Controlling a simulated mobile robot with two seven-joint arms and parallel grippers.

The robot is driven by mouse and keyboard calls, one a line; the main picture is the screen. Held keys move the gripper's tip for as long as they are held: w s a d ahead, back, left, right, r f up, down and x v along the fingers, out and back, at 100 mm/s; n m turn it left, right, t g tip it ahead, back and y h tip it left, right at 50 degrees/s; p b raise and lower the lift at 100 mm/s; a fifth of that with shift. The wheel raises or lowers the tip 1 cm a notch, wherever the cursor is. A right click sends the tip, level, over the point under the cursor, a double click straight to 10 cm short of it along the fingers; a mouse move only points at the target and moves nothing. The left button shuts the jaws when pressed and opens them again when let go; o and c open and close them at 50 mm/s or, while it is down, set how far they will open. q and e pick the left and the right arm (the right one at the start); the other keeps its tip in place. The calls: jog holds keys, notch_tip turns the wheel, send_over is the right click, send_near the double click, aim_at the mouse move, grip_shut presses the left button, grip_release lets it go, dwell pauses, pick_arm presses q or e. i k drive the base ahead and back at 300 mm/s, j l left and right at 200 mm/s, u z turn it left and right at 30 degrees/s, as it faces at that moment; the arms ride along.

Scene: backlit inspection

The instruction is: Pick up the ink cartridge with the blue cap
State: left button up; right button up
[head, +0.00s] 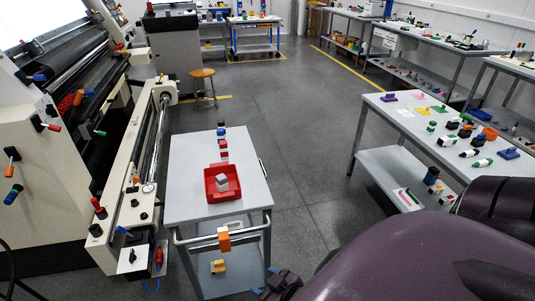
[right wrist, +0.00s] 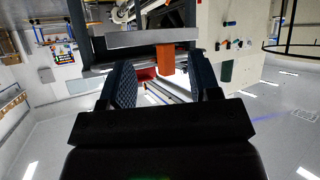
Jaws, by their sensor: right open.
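A short row of small cartridges stands on the grey cart top, behind the red tray. The farthest one (head: 221,131) looks dark with a blue top; nearer ones (head: 223,144) look red and dark. My right gripper (head: 268,283) is low in the head view, in front of the cart's near right corner and well away from the row. In the right wrist view its two fingers (right wrist: 163,82) stand apart with nothing gripped. My left gripper is not in view.
A roller machine (head: 155,130) stands left; a bench (head: 380,112) stands right.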

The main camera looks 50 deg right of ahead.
aim_at(220, 132)
jog(key=k+j+u, duration=0.1)
jog(key=k, duration=1.05)
jog(key=k+l+u, duration=0.1)
jog(key=u, duration=1)
jog(key=l, duration=1.75)
jog(key=k+l, duration=0.15)
jog(key=l, duration=1.55)
